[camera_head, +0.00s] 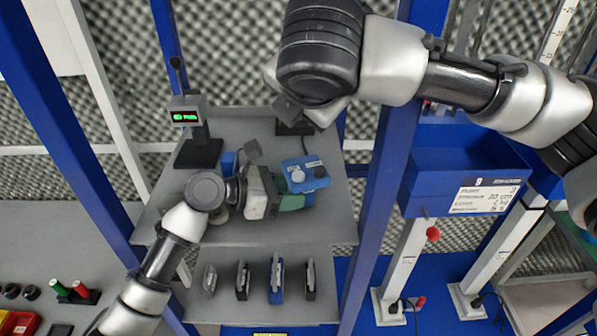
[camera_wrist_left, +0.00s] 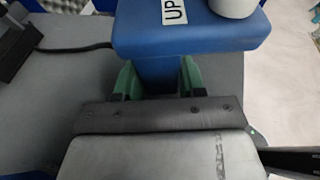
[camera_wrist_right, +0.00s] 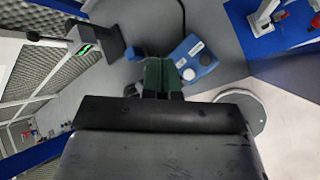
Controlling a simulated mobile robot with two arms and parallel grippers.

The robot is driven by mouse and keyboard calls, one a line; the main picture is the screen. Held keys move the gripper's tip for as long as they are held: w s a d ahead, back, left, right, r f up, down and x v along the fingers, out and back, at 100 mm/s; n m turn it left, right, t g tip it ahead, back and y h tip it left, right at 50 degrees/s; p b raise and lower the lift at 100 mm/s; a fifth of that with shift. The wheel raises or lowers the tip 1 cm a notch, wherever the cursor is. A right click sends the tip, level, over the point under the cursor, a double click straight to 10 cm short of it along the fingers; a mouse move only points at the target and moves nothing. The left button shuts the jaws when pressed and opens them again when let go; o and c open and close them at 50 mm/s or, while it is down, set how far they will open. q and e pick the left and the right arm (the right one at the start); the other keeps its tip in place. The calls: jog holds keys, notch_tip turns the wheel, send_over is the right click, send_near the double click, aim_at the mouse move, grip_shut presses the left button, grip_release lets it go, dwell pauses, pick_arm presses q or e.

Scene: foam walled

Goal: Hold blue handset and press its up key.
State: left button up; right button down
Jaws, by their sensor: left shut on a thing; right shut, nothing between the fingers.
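The blue handset (camera_head: 307,184) shows above the grey shelf in the head view. My left gripper (camera_head: 292,202) is shut on the handset's narrow blue lower part, with green fingers on both sides (camera_wrist_left: 158,80). My right gripper (camera_wrist_right: 159,76) is shut and empty. In the right wrist view its fingertips appear close to the handset (camera_wrist_right: 190,60), but I cannot tell the gap. In the head view its fingertips are hidden.
A display with green digits (camera_head: 185,116) stands at the shelf's back left. A black cord (camera_wrist_left: 75,47) runs from near the handset towards a dark stand. Several slim holders (camera_head: 243,280) line the lower ledge. Blue posts (camera_head: 385,150) flank the shelf. A blue box (camera_head: 465,180) is at right.

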aim_at(302, 175)
jog(key=shift+f, duration=4.4)
jog(key=shift+f, duration=0.15)
jog(key=shift+f, duration=0.25)
